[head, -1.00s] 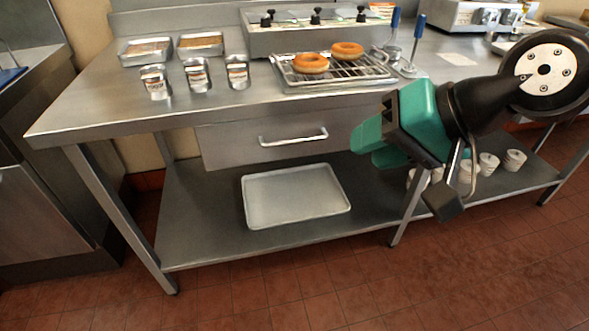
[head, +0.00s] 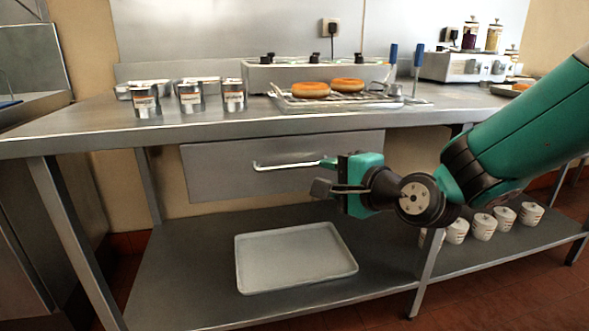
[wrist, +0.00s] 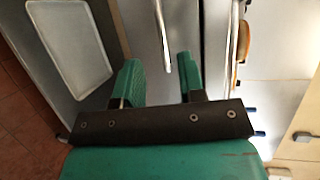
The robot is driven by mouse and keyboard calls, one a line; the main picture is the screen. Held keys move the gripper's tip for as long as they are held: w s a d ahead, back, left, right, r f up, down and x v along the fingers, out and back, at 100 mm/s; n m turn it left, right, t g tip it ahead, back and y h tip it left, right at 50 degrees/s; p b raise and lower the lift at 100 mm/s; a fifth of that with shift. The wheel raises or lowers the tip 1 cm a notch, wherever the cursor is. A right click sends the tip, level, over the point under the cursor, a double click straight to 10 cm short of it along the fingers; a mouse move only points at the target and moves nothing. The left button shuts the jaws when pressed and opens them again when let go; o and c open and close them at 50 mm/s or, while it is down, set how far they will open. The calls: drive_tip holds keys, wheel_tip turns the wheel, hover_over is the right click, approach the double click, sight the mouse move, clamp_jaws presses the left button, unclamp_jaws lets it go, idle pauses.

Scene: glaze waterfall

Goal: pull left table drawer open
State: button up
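The left table drawer (head: 215,175) is a flat grey metal front under the worktop, and it looks shut. Its pale bar handle (head: 285,166) runs across the front. My gripper (head: 323,174) is at the right end of the handle, in front of the drawer. In the wrist view my gripper (wrist: 157,74) is open, with two green fingers apart and nothing held. The handle (wrist: 161,30) shows there as a bright bar ahead, lined up with the gap between the fingers. Whether the fingers reach around it or touch it I cannot tell.
The steel worktop (head: 70,130) overhangs the drawer and holds several tins, a wire rack (head: 362,101) with two doughnuts, and a control unit (head: 290,76). A pale tray (head: 295,258) lies on the lower shelf, with several white cups (head: 484,226) to the right.

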sight(296, 167)
drive_tip(key=b+x, duration=0.1)
drive_tip(key=x, duration=1)
drive_tip(key=shift+w+a, duration=0.15)
drive_tip(key=shift+w, duration=0.05)
clamp_jaws()
